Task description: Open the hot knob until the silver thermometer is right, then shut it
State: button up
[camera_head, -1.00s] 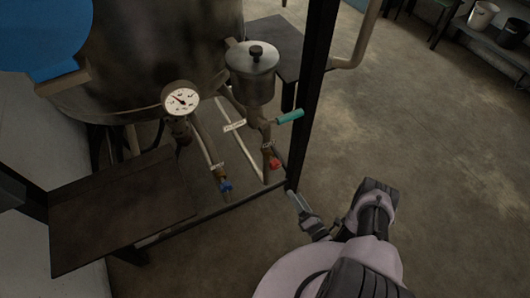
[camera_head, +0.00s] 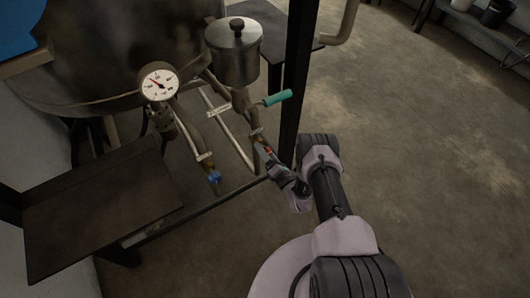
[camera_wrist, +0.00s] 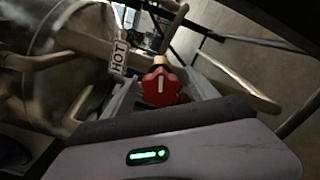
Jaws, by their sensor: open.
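The red hot knob (camera_wrist: 160,85) shows in the wrist view beside a white label reading HOT (camera_wrist: 119,54), with a pale line on its face. My gripper (camera_wrist: 158,92) is open, with one finger on either side of the knob; I cannot tell whether they touch it. In the head view my gripper (camera_head: 268,156) largely covers the knob. The silver-rimmed round thermometer (camera_head: 158,81) has a white dial, and its dark needle points to the upper left. Its scale is too small to read.
A blue knob (camera_head: 214,177) is on the pipe to the left. A teal lever (camera_head: 277,98) sticks out below a lidded metal pot (camera_head: 234,50). A dark post (camera_head: 296,80) stands just right of the pipes. A dark shelf (camera_head: 100,212) is at lower left. Open floor lies right.

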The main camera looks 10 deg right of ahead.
jog(key=c, duration=1.4)
jog(key=shift+o, duration=0.2)
jog(key=m+p, duration=0.2)
jog(key=m, duration=0.3)
jog(key=shift+m, duration=0.3)
jog(key=m+p, duration=0.1)
jog(key=m, duration=0.4)
jog(key=shift+m, duration=0.3)
jog(key=m+p, duration=0.1)
jog(key=m, duration=0.4)
jog(key=shift+p, duration=0.3)
jog(key=m, duration=0.5)
jog(key=shift+f+p, duration=0.15)
jog(key=shift+p, duration=0.25)
jog(key=shift+m, duration=0.3)
